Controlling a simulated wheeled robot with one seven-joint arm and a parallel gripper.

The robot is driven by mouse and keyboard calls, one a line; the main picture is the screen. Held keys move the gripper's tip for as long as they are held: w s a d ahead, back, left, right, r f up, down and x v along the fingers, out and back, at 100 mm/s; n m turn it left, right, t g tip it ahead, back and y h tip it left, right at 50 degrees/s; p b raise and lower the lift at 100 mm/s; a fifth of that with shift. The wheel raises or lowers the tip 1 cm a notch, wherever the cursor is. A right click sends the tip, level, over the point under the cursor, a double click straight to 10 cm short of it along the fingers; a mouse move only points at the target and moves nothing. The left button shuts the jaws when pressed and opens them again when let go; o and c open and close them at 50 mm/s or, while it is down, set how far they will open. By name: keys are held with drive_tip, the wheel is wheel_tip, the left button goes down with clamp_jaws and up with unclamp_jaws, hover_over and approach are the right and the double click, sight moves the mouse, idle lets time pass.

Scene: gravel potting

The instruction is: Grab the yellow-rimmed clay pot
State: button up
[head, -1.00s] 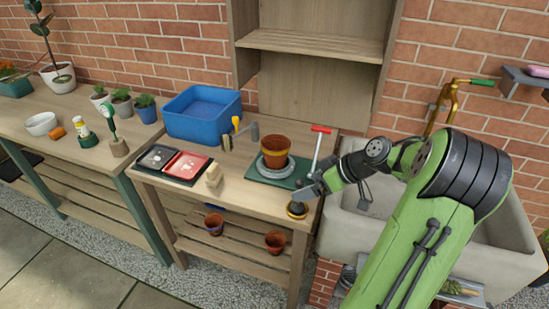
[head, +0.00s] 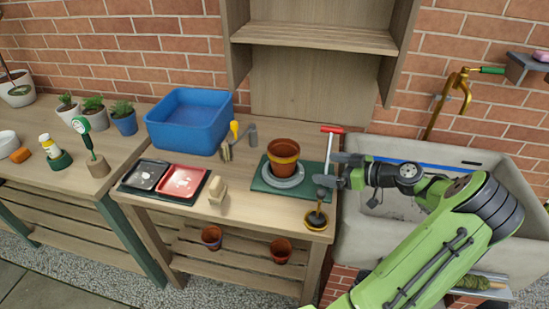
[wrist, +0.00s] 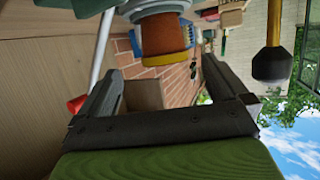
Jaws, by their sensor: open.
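The clay pot (head: 284,152) is orange-brown with a yellow band at its rim. It stands upright on a grey saucer (head: 284,181) on a green mat (head: 257,186). My gripper (head: 327,170) is to the right of the pot, a short gap away, with its jaws towards it. In the wrist view, which looks upside down, the pot (wrist: 166,36) appears beyond and between the two spread fingers of my gripper (wrist: 162,66). The fingers are open and empty.
A black-knobbed tool with a yellow-edged base (head: 316,220) stands at the bench's front right corner. A blue tub (head: 190,120), trays (head: 182,181) and a wooden block brush (head: 217,190) are to the left.

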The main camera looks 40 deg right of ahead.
sight(295, 164)
drive_tip(key=b+x, duration=0.3)
drive_tip(key=x, duration=1.1)
drive_tip(key=shift+w+a+f, duration=0.15)
drive_tip(key=shift+w, duration=0.05)
drive_tip(key=shift+s, duration=0.1)
drive_tip(key=shift+c, duration=0.5)
